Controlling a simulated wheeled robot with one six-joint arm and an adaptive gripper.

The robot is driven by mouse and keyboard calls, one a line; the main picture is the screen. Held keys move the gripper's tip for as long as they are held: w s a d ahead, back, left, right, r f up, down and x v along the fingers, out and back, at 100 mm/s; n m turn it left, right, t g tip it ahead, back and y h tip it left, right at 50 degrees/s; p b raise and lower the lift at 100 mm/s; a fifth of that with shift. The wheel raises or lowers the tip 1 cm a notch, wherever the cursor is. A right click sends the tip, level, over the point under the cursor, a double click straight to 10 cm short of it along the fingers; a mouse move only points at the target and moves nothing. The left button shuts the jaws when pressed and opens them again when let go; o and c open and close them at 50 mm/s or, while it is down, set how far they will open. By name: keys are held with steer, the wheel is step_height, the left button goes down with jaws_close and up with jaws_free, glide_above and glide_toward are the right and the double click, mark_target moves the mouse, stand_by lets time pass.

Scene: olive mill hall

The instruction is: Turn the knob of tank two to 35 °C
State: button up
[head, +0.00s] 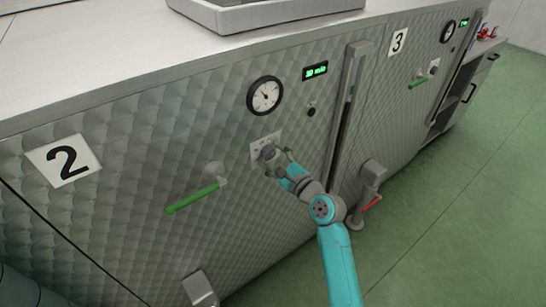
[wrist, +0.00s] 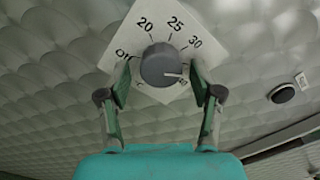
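The knob of tank two (wrist: 160,66) is a round grey dial on a white scale plate (wrist: 122,36); the plate also shows in the head view (head: 257,159). In the wrist view the scale reads 20, 25 and 30 along the top and right. A mark at the lower right looks like 40; any mark between it and 30 is hidden behind the right finger. A pale line on the knob points right and slightly down. My gripper (wrist: 160,72) has one finger on each side of the knob, with narrow gaps visible. It also shows in the head view (head: 277,162).
Tank two bears the number plate 2 (head: 63,161), a dial gauge (head: 265,95), a green digital display (head: 315,71) and a green-handled valve (head: 193,199). A vertical post (head: 347,105) and a red-handled tap (head: 371,203) stand right of my gripper.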

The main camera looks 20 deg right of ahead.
steer(key=v, duration=1.2)
steer(key=shift+r, duration=0.1)
stand_by(0.4)
steer(key=s+a+f+n+g+h, duration=0.1)
steer(key=s+f+n+h, duration=0.25)
steer(key=s+f, duration=0.5)
steer(key=s+a+f+n+g+h, duration=0.15)
steer(key=s+f+n, duration=0.35)
steer(key=s, duration=0.7)
steer(key=s+r+n, duration=0.3)
steer(key=s+n, duration=0.5)
steer(key=s, duration=0.2)
steer(key=s+a+r+n, duration=0.1)
steer(key=s+r+n, duration=0.2)
steer(key=s+n, duration=0.4)
steer(key=s, duration=0.4)
steer(key=shift+s+a+r+n+h, duration=0.2)
steer(key=shift+s+n+h, duration=0.1)
steer(key=shift+s+n, duration=0.05)
